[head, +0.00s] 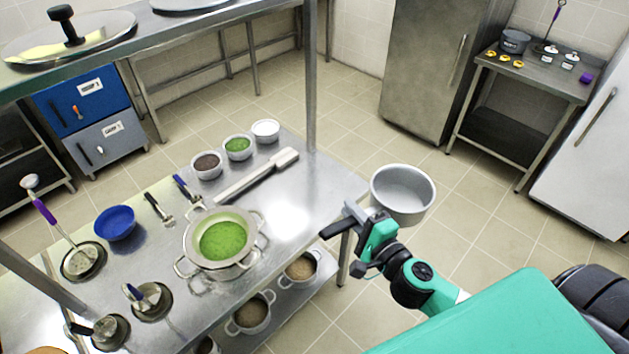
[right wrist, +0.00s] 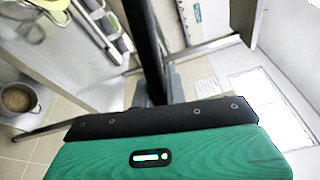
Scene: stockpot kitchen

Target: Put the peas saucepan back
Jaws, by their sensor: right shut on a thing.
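A grey saucepan (head: 402,196), empty inside as far as I see, hangs in the air beyond the table's right edge, with floor behind it. My right gripper (head: 364,228) is shut on its dark handle, beside the pan. In the right wrist view the dark handle (right wrist: 146,40) runs up from my right gripper (right wrist: 155,90), and the pan's bowl is not clearly visible. I cannot tell whether this is the peas saucepan, as no label shows. Another dark grey saucepan (head: 515,41) stands on the side table at the back right. My left gripper is not in view.
The steel table (head: 290,205) holds a two-handled pot of green food (head: 222,240), several small bowls, a blue bowl (head: 115,223) and ladles. Pots (head: 300,268) stand on its lower shelf. The side table (head: 540,80) carries small labelled items. Floor between is clear.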

